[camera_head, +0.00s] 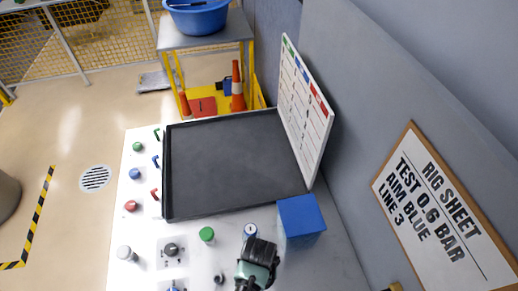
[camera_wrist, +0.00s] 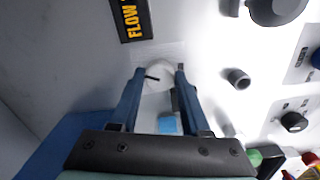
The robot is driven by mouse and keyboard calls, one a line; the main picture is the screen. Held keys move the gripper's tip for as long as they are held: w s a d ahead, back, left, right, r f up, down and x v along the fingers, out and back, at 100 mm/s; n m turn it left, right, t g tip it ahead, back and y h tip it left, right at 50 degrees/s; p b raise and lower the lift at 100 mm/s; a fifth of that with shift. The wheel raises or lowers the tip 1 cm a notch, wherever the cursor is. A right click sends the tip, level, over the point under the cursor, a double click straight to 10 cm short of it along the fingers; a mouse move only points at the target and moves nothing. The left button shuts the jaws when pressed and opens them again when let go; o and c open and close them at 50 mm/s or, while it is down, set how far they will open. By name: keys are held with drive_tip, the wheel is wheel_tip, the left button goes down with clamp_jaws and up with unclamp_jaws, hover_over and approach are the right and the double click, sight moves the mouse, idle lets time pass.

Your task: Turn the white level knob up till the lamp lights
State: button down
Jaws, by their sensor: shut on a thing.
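My gripper (camera_head: 258,268) is low over the front of the white panel in the head view, right of the green cap. In the wrist view its two blue fingers (camera_wrist: 157,75) stand either side of a round white knob (camera_wrist: 160,78) with a dark mark on its top, and are shut on it. The fingers partly cover the knob, and in the head view the gripper hides it. A light-blue thing (camera_wrist: 168,125) shows between the fingers, behind the knob. I cannot make out a lit lamp in either view.
A blue box (camera_head: 302,216) stands close to the right of my gripper. A grey knob (camera_head: 171,249) and white knob (camera_head: 124,252) lie left. A black tray (camera_head: 166,190) fills the middle.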

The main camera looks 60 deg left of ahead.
drive_tip(key=shift+m+p, duration=0.35)
drive_tip(key=shift+m, duration=0.65)
drive_tip(key=shift+c, duration=1.9)
unclamp_jaws()
drive_tip(key=shift+r, duration=0.1)
wheel_tip(320, 180, up, 13)
drive_tip(key=b, duration=0.1)
